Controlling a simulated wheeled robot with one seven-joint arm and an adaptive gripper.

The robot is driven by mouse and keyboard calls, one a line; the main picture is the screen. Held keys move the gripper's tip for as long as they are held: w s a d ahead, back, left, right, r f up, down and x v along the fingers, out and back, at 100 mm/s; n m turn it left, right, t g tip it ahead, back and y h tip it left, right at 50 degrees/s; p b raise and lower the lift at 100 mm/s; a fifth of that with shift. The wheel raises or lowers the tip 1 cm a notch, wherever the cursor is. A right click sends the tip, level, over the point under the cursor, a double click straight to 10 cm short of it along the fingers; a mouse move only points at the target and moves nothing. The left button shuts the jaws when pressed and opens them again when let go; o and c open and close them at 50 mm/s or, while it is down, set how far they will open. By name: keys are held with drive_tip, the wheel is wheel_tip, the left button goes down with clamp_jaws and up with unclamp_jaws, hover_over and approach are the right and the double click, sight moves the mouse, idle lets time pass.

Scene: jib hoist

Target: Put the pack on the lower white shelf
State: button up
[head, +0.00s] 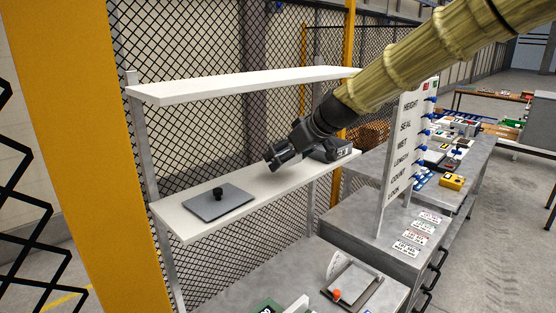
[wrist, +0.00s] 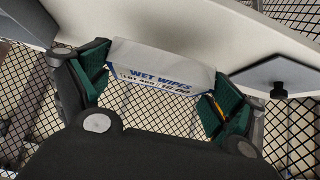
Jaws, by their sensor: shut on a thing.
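The pack (wrist: 163,67) is a white and grey packet with blue "WET WIPES" lettering. In the wrist view it is held between the green finger pads of my gripper (wrist: 160,82). In the head view my gripper (head: 272,160) points down and left, close over the right half of the lower white shelf (head: 183,222). The pack cannot be made out there. The shelf edge (wrist: 200,28) shows just beyond the pack in the wrist view. I cannot tell whether the pack touches the shelf.
A grey plate with a black knob (head: 218,204) lies on the lower shelf's left part; it also shows in the wrist view (wrist: 280,76). A dark box (head: 338,151) stands behind my gripper. The upper white shelf (head: 230,84) is above. A lettered board (head: 395,160) stands to the right.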

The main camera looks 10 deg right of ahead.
sight(278, 174)
drive_tip(key=w, duration=0.1)
drive_tip(key=w+a+p, duration=0.1)
drive_tip(key=w, duration=0.1)
drive_tip(key=shift+f, duration=0.15)
drive_tip(key=shift+w+a+p, duration=0.3)
drive_tip(key=shift+w+p, duration=0.05)
drive_tip(key=shift+w, duration=0.1)
wheel_tip(278, 174, down, 4)
drive_tip(key=shift+d+r+p, duration=0.1)
drive_tip(key=shift+r+p, duration=0.15)
drive_tip(key=shift+p, duration=0.7)
drive_tip(key=shift+f, duration=0.1)
drive_tip(key=shift+f, duration=0.15)
drive_tip(key=o, duration=0.8)
